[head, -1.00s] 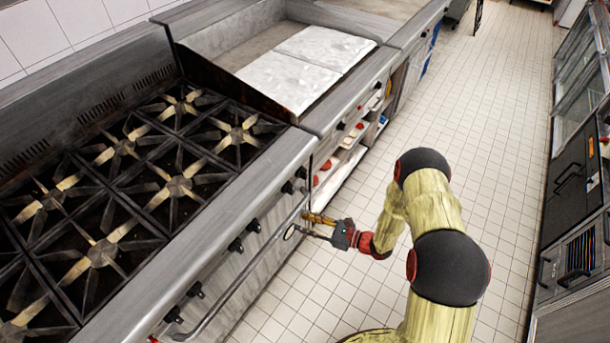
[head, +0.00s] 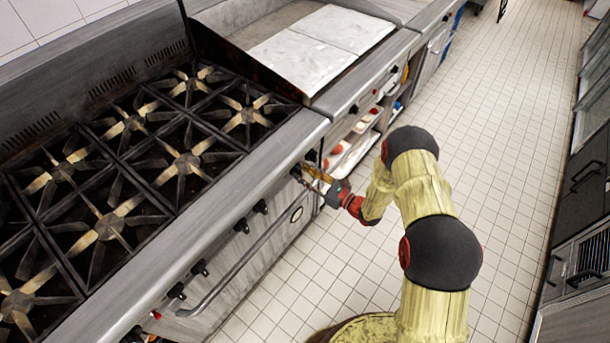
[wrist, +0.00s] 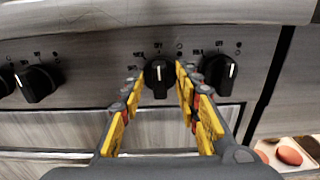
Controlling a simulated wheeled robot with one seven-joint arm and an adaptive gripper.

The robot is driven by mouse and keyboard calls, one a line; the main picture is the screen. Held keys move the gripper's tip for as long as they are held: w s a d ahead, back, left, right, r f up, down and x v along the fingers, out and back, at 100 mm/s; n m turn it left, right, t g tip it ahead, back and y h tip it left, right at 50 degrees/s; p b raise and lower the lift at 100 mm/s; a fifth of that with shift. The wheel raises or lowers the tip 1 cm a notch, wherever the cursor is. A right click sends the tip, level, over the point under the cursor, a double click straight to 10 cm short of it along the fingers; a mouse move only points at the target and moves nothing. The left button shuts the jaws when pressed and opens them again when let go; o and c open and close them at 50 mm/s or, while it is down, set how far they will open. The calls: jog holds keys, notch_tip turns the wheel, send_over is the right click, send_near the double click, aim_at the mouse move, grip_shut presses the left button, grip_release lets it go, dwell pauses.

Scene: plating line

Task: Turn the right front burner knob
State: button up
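Black burner knobs line the stove's steel front. In the wrist view the middle knob (wrist: 158,80) stands between the two yellow fingers of my gripper (wrist: 159,70), its white mark pointing up. The fingers are apart, one on each side of the knob; I cannot tell if they touch it. Another knob (wrist: 219,74) is just to the right, closest to the stove's right edge. A third knob (wrist: 40,84) sits farther left.
The stove top carries several star-shaped burner grates (head: 185,162). A long oven handle (head: 235,272) runs below the knobs. To the right stand a flat griddle (head: 305,52) and shelves with trays (head: 352,150). The tiled floor (head: 480,150) is clear.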

jog(key=shift+c, duration=1.4)
grip_shut()
